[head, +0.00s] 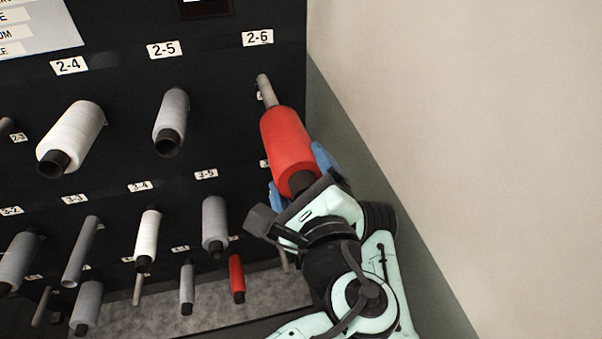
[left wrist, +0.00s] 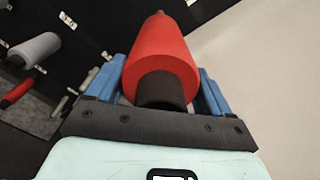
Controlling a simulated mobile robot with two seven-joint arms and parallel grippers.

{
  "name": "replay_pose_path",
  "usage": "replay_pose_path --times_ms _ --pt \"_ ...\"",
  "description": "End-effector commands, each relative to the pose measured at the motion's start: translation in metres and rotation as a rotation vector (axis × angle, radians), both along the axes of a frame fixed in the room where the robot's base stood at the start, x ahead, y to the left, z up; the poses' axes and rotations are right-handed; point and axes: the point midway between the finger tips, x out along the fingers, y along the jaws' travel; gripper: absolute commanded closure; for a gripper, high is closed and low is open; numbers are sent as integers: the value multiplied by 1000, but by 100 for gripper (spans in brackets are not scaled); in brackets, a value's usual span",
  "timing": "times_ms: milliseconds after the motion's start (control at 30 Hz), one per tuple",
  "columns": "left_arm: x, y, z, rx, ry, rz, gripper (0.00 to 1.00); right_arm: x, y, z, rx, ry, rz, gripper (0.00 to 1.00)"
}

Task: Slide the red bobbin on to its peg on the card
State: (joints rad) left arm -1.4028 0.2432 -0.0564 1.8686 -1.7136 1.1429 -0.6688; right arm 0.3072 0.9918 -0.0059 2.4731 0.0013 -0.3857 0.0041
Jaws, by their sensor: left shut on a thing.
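The large red bobbin (head: 285,145) is held in front of the dark card, below the label 2-6 (head: 257,38). A bare length of grey peg (head: 267,92) shows between the card and the bobbin's far end, roughly in line with the bobbin. The bobbin hides the peg's near end, so I cannot tell how far the peg is inside it. My left gripper (head: 301,180) is shut on the bobbin near its dark near end. In the left wrist view the bobbin (left wrist: 160,55) sits between the blue fingers (left wrist: 163,88).
A white bobbin (head: 75,133) and a grey bobbin (head: 172,115) hang left on the same row. Several smaller bobbins fill lower rows, including a small red one (head: 237,277). A plain pale wall (head: 470,120) stands close on the right.

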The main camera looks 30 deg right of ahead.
Motion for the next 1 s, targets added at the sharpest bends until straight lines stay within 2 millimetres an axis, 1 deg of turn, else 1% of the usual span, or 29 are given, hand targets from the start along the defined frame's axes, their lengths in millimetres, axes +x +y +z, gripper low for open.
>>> replay_pose_path --times_ms 733,1000 --pt "19 -5 -1 -3 -2 0 92 2 0 3 0 -2 0 22" --pt "21 -5 -2 -3 -3 -1 92 2 0 3 0 -2 0 22"
